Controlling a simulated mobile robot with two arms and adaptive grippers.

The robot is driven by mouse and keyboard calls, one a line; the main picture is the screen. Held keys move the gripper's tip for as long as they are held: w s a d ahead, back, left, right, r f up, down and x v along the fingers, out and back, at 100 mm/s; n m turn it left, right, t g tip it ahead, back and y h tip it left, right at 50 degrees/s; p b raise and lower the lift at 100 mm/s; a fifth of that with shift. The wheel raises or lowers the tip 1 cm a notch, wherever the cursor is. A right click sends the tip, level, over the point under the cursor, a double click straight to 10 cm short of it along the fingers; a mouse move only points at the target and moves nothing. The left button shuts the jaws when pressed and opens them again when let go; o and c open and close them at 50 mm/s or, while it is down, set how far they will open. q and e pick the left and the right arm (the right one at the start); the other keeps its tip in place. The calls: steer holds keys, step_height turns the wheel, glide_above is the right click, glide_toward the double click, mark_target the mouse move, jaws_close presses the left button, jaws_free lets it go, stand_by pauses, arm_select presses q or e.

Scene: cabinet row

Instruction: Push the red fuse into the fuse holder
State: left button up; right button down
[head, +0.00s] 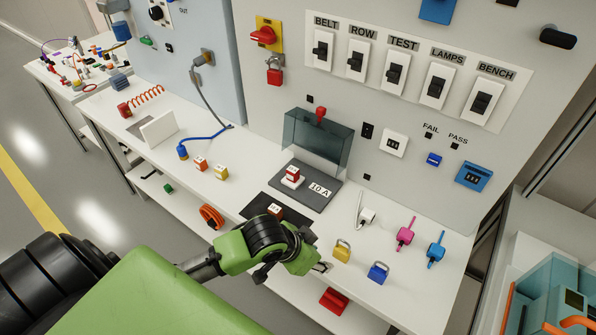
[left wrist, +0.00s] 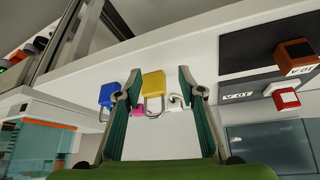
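The red fuse (head: 293,170) stands upright at the white fuse holder (head: 290,182) on the dark plate labelled 10 A; I cannot tell how deep it sits. In the left wrist view, upside down, the red fuse (left wrist: 288,97) shows at the right with the white holder around it. My left gripper (head: 320,267) is near the bench's front edge, to the right of and nearer than the fuse, apart from it. In the left wrist view my left gripper (left wrist: 161,84) has its fingers spread with nothing held. My right gripper is not in view.
An orange-brown block (head: 275,211) lies on a black mat. A yellow padlock (head: 342,251) and a blue padlock (head: 378,272) are beside my left gripper. A raised transparent cover (head: 317,142) stands behind the holder. Switches line the wall panel (head: 400,75).

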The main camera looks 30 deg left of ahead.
mark_target(291, 171)
arm_select(q)
steer(key=shift+n+t+y, duration=0.3)
steer(key=shift+t, duration=0.1)
steer(key=w+a+r, duration=0.1)
steer(key=w+a, duration=0.2)
steer(key=w+a+r, duration=0.1)
steer(key=w+a, duration=0.2)
steer(key=w+a+r, duration=0.1)
steer(key=w+a, duration=0.2)
steer(key=shift+r, duration=0.4)
steer(key=w+a+r+n+y, duration=0.1)
steer(key=w+a+r+n, duration=0.35)
steer(key=a, duration=0.75)
steer(key=shift+m+t, duration=0.4)
steer(key=shift+m, duration=0.35)
steer(key=b+x, duration=0.4)
steer(key=b, duration=0.1)
steer(key=w+b+x, duration=0.1)
steer(key=b+x, duration=0.1)
steer(key=b, duration=0.1)
steer(key=shift+w+d, duration=0.1)
steer(key=shift+w, duration=0.1)
steer(key=shift+w+d, duration=0.1)
steer(key=shift+w, duration=0.2)
steer(key=shift+p+x, duration=0.3)
steer(key=shift+x, duration=0.8)
